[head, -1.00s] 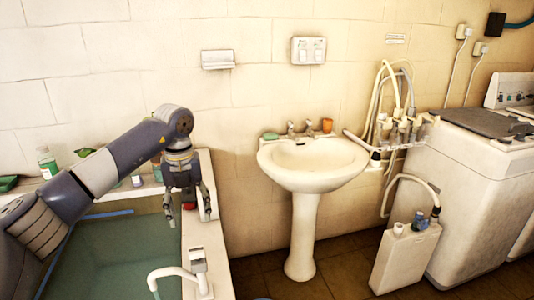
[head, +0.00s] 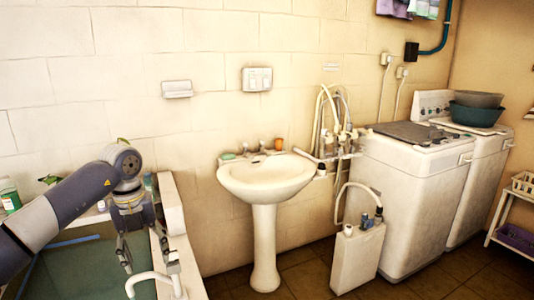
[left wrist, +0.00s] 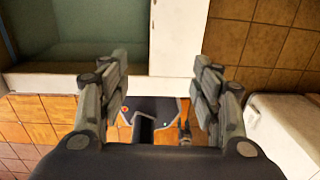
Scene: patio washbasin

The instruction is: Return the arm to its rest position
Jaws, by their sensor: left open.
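My left arm comes in from the left in the head view, bent at the elbow. My left gripper (head: 143,258) points down at the right edge of the basin of water, near a white curved tap. In the left wrist view the left gripper (left wrist: 161,100) has its two fingers wide apart with nothing between them. Below them show the tiled floor and a dark part that I think is my own base. My right gripper is in neither view.
A white pedestal washbasin (head: 266,183) stands at the middle. A water-filled tub (head: 75,272) lies below my left arm, with its white tap (head: 150,277) close by. A white canister (head: 357,258) and washing machines (head: 405,205) stand at the right. Floor between is clear.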

